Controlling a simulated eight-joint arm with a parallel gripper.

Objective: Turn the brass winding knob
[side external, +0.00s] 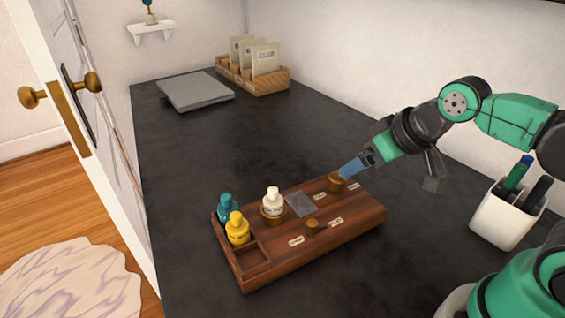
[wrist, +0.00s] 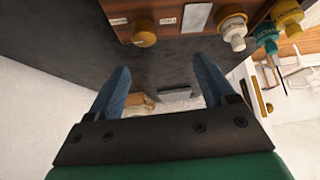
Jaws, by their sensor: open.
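A larger brass knob (side external: 337,183) stands on the back right of a brown wooden box (side external: 265,273). A smaller brass knob (side external: 312,227) sits near the box's front edge. I cannot tell for certain which is the winding knob. My gripper (side external: 350,168) has blue fingers and reaches in from the right, tips close by the larger knob. In the wrist view my gripper (wrist: 161,64) is open, with nothing between its fingers. A brass knob (wrist: 144,38), apparently the larger one, shows above the fingertips there, outside the jaws. Contact is unclear.
White (side external: 272,203), teal (side external: 227,207) and yellow (side external: 238,230) bottles stand on the box's left part, beside a grey plate (side external: 301,204). A white pen cup (side external: 505,217) stands at right. A grey slab (side external: 196,91) and card rack (side external: 253,79) are far back. The middle table is clear.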

